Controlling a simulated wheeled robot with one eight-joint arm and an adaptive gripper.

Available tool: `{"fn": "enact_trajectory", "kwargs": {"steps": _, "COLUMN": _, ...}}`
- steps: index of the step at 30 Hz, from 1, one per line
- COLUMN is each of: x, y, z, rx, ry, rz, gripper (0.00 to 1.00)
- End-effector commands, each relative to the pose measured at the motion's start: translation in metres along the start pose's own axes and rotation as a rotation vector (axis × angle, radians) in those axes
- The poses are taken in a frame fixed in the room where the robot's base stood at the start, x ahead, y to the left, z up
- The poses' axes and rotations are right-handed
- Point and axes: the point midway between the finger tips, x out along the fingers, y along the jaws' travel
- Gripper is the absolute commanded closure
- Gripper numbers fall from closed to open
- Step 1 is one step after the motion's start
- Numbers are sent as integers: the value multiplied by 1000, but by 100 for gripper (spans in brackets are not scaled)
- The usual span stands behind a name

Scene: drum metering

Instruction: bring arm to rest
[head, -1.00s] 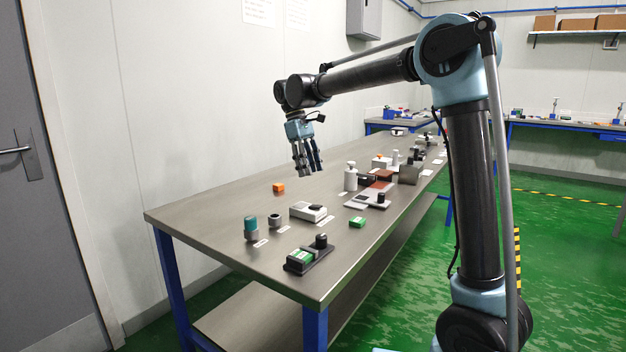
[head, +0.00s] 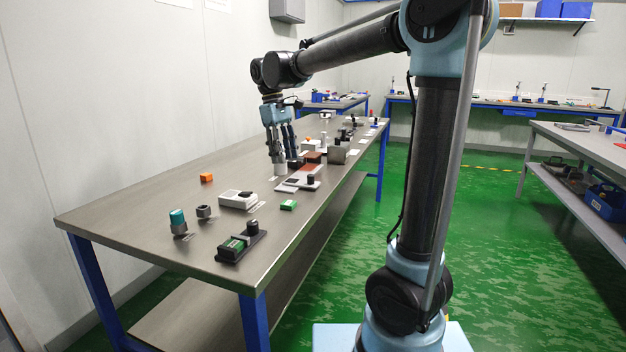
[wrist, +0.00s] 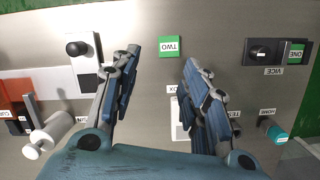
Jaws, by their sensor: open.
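My gripper (head: 283,157) hangs fingers-down over the workbench (head: 130,205) in the head view. Its fingers are spread and hold nothing. In the wrist view the gripper (wrist: 161,58) has a clear gap between its fingertips. A green block marked TWO (wrist: 168,47) shows beyond that gap, on the bench. The same block (head: 288,205) lies to the right of and nearer than my gripper in the head view. A white bottle-like object (head: 280,169) appears just below the fingers in the head view; I cannot tell how far apart they are.
A black vice (head: 228,254) holds a green block near the bench's front. A white box (head: 236,201), a teal-capped item (head: 177,217) and an orange block (head: 207,178) stand on the bench. Several items crowd its far end. Green floor (head: 490,230) is open to the right.

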Motion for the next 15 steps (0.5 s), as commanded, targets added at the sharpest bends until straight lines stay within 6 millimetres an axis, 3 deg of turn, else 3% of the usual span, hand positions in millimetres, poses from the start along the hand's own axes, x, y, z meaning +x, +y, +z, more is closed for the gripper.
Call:
{"fn": "enact_trajectory", "kwargs": {"steps": 1, "x": 7, "y": 7, "z": 18, "rx": 34, "ry": 11, "rz": -5, "gripper": 58}}
{"fn": "enact_trajectory", "kwargs": {"steps": 6, "x": 31, "y": 24, "z": 70, "rx": 146, "ry": 57, "rz": -17, "gripper": 58}}
{"fn": "enact_trajectory", "kwargs": {"steps": 15, "x": 85, "y": 36, "z": 154, "rx": 345, "ry": 134, "rz": -31, "gripper": 58}}
